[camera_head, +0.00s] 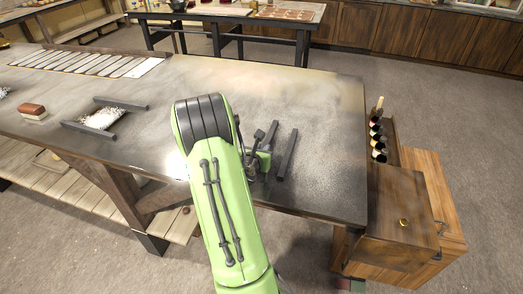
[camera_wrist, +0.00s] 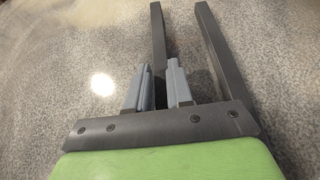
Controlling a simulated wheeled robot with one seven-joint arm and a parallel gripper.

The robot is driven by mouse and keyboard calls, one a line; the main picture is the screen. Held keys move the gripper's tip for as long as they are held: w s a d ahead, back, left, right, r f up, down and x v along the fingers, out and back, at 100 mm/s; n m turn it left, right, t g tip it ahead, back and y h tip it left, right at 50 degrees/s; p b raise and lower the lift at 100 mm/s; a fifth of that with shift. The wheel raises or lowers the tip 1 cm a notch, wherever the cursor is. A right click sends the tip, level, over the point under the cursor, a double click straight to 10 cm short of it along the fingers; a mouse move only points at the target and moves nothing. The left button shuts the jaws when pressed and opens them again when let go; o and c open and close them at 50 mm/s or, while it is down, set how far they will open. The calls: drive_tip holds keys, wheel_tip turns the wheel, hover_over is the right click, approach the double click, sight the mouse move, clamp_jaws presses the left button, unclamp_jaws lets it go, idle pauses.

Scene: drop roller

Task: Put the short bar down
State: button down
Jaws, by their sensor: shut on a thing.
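My gripper (camera_wrist: 162,85) points down at the dark worktop; its grey fingers are shut on a dark bar (camera_wrist: 158,42), which runs away from me between them. In the head view my green arm and wrist hide much of the gripper, and the far end of the held bar (camera_head: 269,134) shows beside it. A second dark bar (camera_head: 287,155) lies just to the right, roughly parallel and apart from the held one; it also shows in the wrist view (camera_wrist: 214,50). I cannot tell whether the held bar touches the worktop.
The worktop (camera_head: 325,110) is clear right of the bars and behind them. Two more dark bars (camera_head: 88,130) lie at left with a white speckled patch between them. A brown block (camera_head: 32,110) and a slatted panel (camera_head: 90,63) lie farther left. A wooden cabinet with bottles (camera_head: 400,215) stands at right.

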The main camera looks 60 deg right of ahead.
drive_tip(key=c, duration=1)
unclamp_jaws()
drive_tip(key=shift+a+r, duration=0.1)
drive_tip(key=shift+r, duration=0.1)
drive_tip(key=v, duration=0.6)
drive_tip(key=shift+w+f+b, duration=0.15)
drive_tip(key=shift+b, duration=0.15)
drive_tip(key=shift+a+b, duration=0.45)
drive_tip(key=shift+b, duration=0.6)
drive_tip(key=b+v, duration=0.4)
drive_tip(key=b, duration=0.1)
drive_tip(key=shift+s+a+r, duration=0.25)
drive_tip(key=shift+a+r, duration=0.15)
drive_tip(key=shift+a, duration=0.05)
